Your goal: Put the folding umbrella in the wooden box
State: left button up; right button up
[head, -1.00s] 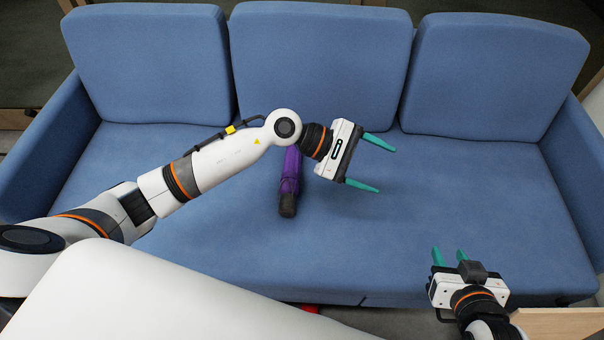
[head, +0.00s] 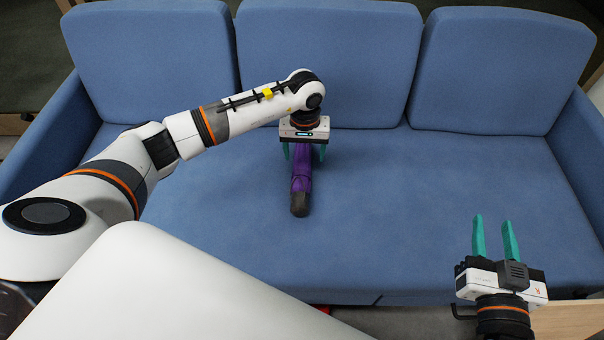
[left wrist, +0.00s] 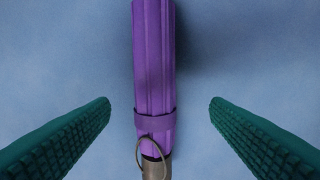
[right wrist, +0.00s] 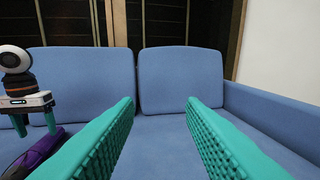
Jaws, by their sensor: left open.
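The purple folding umbrella (head: 301,178) lies on the blue sofa seat, its dark handle end towards me. My left gripper (head: 303,158) is over its far part, pointing down, with a green finger on each side. In the left wrist view the umbrella (left wrist: 154,70) runs between the two open fingers (left wrist: 160,115), apart from both; a strap and wrist loop show near its handle. My right gripper (head: 495,225) is open and empty above the sofa's front right. Its fingers (right wrist: 160,110) stand wide apart in the right wrist view. A pale wooden edge (head: 570,322) at the lower right may be the wooden box; most of it is out of view.
The blue sofa (head: 400,220) has three back cushions behind my left gripper and an armrest (head: 580,155) at the right. The seat between the umbrella and my right gripper is clear. A small red thing (head: 321,308) shows below the sofa's front edge.

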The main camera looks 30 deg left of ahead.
aim_at(302, 165)
pick_arm(q)
jog(key=shift+s+f, duration=0.1)
jog(key=shift+f, duration=0.75)
jog(key=f, duration=0.1)
jog(key=f+b, duration=0.1)
jog(key=f, duration=0.1)
jog(key=shift+s+a+f+b, duration=0.15)
jog(key=shift+s+f+b, duration=0.2)
jog(key=shift+f, duration=0.45)
pick_arm(e)
notch_tip(302, 165, up, 7)
jog(key=s+t+y, duration=0.1)
jog(key=t+y, duration=0.1)
jog(key=t, duration=0.3)
jog(key=shift+a, duration=0.45)
pick_arm(q)
jog(key=shift+c, duration=0.3)
jog(key=shift+r, duration=0.1)
jog(key=c, duration=1.3)
